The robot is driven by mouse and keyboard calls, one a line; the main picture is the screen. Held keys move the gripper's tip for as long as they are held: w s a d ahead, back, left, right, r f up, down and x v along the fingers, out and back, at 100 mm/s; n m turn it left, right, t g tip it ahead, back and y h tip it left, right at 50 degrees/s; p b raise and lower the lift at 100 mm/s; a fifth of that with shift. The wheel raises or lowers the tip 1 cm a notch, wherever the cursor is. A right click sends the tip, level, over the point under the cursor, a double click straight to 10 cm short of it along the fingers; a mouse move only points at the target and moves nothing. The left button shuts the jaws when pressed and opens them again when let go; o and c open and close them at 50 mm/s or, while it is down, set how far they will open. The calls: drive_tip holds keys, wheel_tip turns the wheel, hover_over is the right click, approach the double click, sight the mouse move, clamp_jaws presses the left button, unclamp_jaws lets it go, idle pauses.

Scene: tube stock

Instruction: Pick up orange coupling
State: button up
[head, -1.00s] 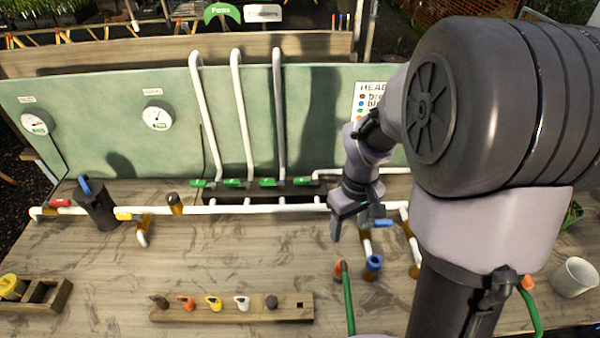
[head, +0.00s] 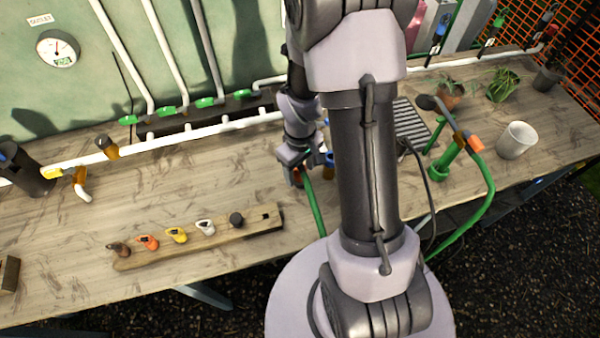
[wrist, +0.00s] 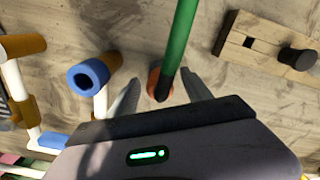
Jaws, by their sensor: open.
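The orange coupling (wrist: 153,85) sits on the end of a green hose (wrist: 181,40) lying over the wooden table. In the wrist view it is between the two open fingers of my gripper (wrist: 162,82), with the hose running away upward. In the head view my gripper (head: 294,160) is low over the table at the hose end, and the coupling (head: 299,179) is mostly covered. I cannot tell whether the fingers touch it.
A blue-ended pipe stub (wrist: 88,77) stands close to the left finger. A wooden rack (head: 262,226) holds several coloured pieces, one of them orange (head: 149,242). A white cup (head: 516,140) and a green hose with an orange end stand at the right.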

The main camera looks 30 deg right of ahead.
drive_tip(key=shift+r, duration=0.1)
clamp_jaws()
